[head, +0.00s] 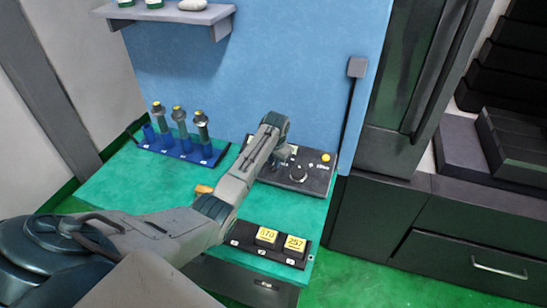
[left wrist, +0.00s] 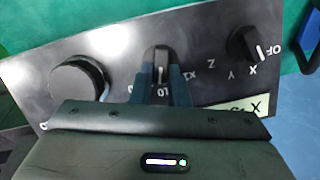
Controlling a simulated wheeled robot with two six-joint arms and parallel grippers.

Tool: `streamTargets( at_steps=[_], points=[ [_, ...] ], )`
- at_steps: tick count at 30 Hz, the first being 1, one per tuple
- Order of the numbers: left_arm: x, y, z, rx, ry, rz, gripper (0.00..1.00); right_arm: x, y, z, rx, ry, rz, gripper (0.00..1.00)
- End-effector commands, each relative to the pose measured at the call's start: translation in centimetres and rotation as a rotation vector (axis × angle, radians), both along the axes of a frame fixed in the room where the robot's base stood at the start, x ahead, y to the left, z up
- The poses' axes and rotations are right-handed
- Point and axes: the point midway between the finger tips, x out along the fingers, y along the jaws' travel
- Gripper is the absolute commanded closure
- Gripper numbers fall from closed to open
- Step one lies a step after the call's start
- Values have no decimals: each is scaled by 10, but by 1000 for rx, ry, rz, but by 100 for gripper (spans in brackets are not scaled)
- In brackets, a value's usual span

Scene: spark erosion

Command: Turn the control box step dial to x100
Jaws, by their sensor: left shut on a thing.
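The black control box (head: 318,180) stands at the back right of the green bench. In the left wrist view its panel (left wrist: 120,45) fills the middle. The step dial (left wrist: 161,58) is a small black knob with a white pointer line, aimed at the "10" mark. The "x1" mark shows to its right; the mark to its left is mostly hidden by a finger. My left gripper (left wrist: 162,82) is shut on the step dial, one finger on each side. In the head view my left gripper (head: 282,158) reaches down onto the box. My right gripper is not in view.
A large round knob (left wrist: 78,80) and the axis knob (left wrist: 243,44) flank the dial. A blue rack (head: 182,151) with several tool holders stands back left. A black tray (head: 236,244) with yellow-topped blocks lies at the front. The bench's left part is clear.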

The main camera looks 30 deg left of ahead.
Motion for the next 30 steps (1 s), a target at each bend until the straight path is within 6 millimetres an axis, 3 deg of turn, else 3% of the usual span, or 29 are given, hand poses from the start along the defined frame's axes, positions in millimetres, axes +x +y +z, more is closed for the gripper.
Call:
streamTargets(
  at_steps=[15,30],
  points=[
    [-1,-5,0,155,35,-394,100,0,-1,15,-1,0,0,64],
    [-2,-7,0,208,47,-531,100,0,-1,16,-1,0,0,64]
  ],
)
